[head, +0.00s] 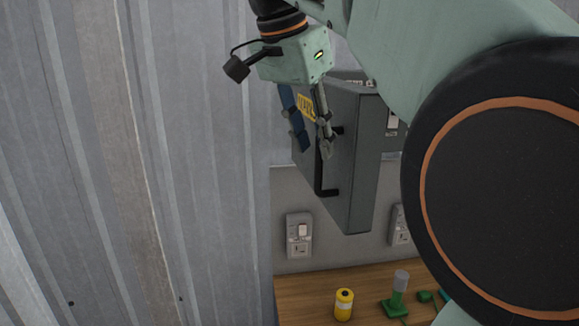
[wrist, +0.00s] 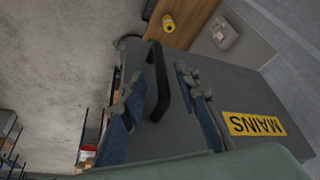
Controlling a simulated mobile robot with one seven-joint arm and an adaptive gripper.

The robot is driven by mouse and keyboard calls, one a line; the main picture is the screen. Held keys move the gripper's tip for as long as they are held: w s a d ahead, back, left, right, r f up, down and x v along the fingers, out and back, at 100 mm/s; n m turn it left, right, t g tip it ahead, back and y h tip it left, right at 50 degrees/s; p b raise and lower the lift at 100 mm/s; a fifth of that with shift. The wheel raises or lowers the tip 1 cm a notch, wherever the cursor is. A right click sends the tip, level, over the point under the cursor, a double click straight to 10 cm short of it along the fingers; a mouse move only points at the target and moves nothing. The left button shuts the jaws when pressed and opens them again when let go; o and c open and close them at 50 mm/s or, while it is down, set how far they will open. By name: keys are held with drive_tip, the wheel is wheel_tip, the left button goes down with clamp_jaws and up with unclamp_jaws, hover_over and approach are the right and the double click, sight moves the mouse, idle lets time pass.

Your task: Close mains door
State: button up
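The mains door (head: 345,190) is a dark grey panel with a yellow label and a black bar handle (head: 322,184). It appears swung out from the wall, with a pale switch visible behind it. In the wrist view, the door (wrist: 245,80) shows its MAINS label (wrist: 254,124) upside down. My gripper (head: 313,146) is in front of the door's handle side. In the wrist view, my gripper's (wrist: 160,100) two blue-padded fingers are apart, with the handle (wrist: 161,85) between them. Whether either finger touches the handle cannot be told.
A wall socket (head: 299,236) sits below the door. A wooden bench (head: 300,285) below holds a yellow cylinder (head: 344,304) and green parts with a grey-topped post (head: 398,290). A corrugated metal wall (head: 130,160) fills the left. My arm hides much of the right.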

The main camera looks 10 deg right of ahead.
sight(317, 154)
drive_tip(key=shift+x, duration=2.8)
drive_tip(key=shift+c, duration=0.3)
clamp_jaws()
